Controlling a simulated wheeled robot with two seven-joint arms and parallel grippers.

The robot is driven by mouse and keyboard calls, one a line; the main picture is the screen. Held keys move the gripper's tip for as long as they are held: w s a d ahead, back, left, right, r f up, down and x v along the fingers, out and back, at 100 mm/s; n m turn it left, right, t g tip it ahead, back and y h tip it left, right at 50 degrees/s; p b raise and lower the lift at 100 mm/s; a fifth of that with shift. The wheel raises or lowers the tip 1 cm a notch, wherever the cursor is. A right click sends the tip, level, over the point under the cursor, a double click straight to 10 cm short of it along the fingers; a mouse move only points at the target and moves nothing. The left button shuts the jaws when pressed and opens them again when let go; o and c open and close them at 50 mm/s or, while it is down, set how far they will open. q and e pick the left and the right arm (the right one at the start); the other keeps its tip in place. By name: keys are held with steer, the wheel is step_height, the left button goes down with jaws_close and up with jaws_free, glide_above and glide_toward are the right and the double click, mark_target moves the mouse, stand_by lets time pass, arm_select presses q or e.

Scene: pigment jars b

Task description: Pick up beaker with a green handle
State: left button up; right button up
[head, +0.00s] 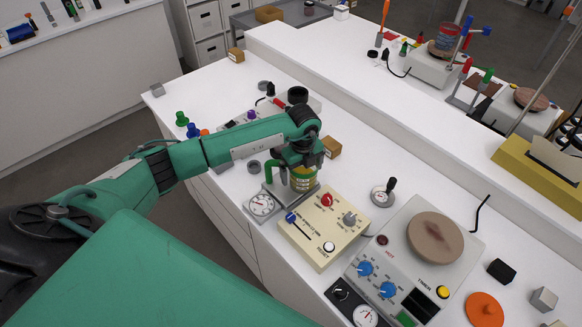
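My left gripper (302,169) is over a yellow-olive jar-like vessel (303,182) with green at its upper part. A small green upright piece (268,173) stands just left of this vessel; I cannot tell whether it is a handle joined to it. The gripper hides the vessel's top, and I cannot tell whether the fingers are open or shut, or touching it. On the raised back shelf, a reddish-brown vessel (443,38) stands on a white device, with blue clamp parts beside it. My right gripper is not in view.
A cream control box (324,228) with knobs lies just in front of the vessel, and a round gauge (261,204) is to its left. A hotplate (434,238) with a brown disc stands at right. An orange disc (485,309) and small blocks lie further right.

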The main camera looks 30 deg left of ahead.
arm_select(q)
steer(key=shift+f, duration=0.35)
steer(key=shift+r, duration=0.1)
steer(key=c, duration=1.3)
step_height(320, 180, up, 18)
steer(key=b, duration=0.7)
steer(key=shift+c, duration=0.2)
steer(key=shift+s+a+f+p, duration=0.25)
steer(key=shift+a+f+p, duration=0.25)
steer(key=shift+f, duration=2.35)
steer(key=shift+s+a+f+p, duration=0.3)
steer(key=shift+a+f, duration=0.25)
steer(key=shift+f, duration=2.25)
steer(key=shift+s+a+f+p, duration=0.2)
steer(key=shift+a+f+p, duration=0.3)
steer(key=shift+f, duration=2.35)
steer(key=shift+f+b, duration=0.5)
steer(key=shift+f, duration=0.1)
steer(key=o, duration=1.3)
steer(key=shift+o, duration=0.2)
steer(key=shift+r, duration=0.1)
